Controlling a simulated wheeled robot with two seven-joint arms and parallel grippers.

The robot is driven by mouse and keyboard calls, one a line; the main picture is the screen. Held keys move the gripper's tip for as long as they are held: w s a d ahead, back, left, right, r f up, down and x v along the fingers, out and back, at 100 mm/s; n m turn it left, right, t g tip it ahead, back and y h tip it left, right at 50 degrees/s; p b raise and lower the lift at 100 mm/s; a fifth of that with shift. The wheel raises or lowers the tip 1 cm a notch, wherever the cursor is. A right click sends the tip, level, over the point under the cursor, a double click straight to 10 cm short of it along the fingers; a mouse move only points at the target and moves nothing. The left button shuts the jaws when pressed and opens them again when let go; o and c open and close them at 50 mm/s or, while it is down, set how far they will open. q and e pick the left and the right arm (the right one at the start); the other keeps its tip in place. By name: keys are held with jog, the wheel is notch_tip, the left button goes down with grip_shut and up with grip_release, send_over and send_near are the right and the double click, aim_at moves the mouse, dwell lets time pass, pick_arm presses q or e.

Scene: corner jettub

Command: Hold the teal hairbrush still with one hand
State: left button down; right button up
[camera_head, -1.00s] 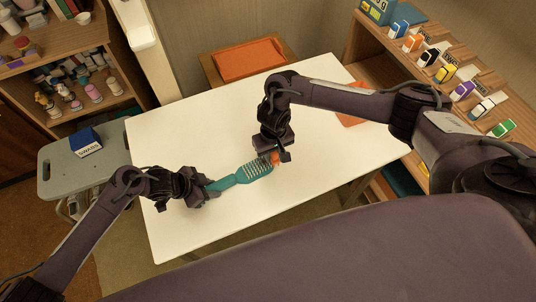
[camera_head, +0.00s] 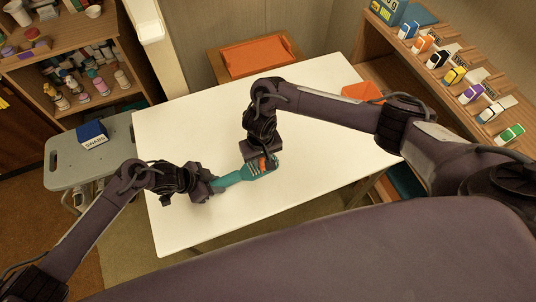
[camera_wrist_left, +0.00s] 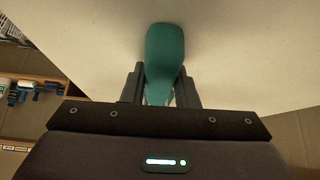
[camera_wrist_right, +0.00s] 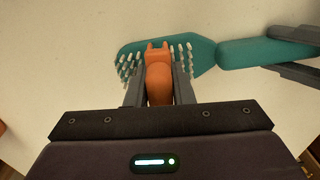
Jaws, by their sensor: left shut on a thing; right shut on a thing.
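The teal hairbrush (camera_head: 229,179) lies on or just above the white table, bristles up. My left gripper (camera_head: 214,184) is shut on its handle, and the handle end also shows between the fingers in the left wrist view (camera_wrist_left: 165,50). My right gripper (camera_head: 263,160) is shut on a small orange tool (camera_wrist_right: 159,80) with a forked tip. In the right wrist view the tool's tip is over the brush head (camera_wrist_right: 205,53), among the pale bristles. I cannot tell whether it touches them. The right fingers hide part of the head.
The white table (camera_head: 310,120) is mostly clear. An orange container (camera_head: 362,91) stands at its far right edge, and an orange tray (camera_head: 258,57) sits on a stand behind. A blue box (camera_head: 92,134) is on the grey stool at left. A shelf with several coloured items is at right.

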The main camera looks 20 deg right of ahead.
jog(key=shift+a, duration=0.3)
jog(key=shift+w, duration=0.4)
jog(key=shift+d, duration=0.15)
jog(key=shift+w+d+r, duration=0.1)
jog(key=shift+w+d, duration=0.05)
jog(key=shift+d, duration=0.55)
jog(key=shift+w+d+r, duration=0.1)
jog(key=shift+d, duration=0.6)
jog(key=shift+w+d+f, duration=0.15)
jog(key=shift+d, duration=1.35)
jog(key=shift+f, duration=0.15)
jog(key=shift+s+a, duration=0.15)
jog(key=shift+a, duration=0.6)
jog(key=shift+s+a, duration=0.1)
jog(key=shift+a, duration=0.65)
jog(key=shift+s+a, duration=0.1)
jog(key=shift+a, duration=1.45)
jog(key=shift+r, duration=0.2)
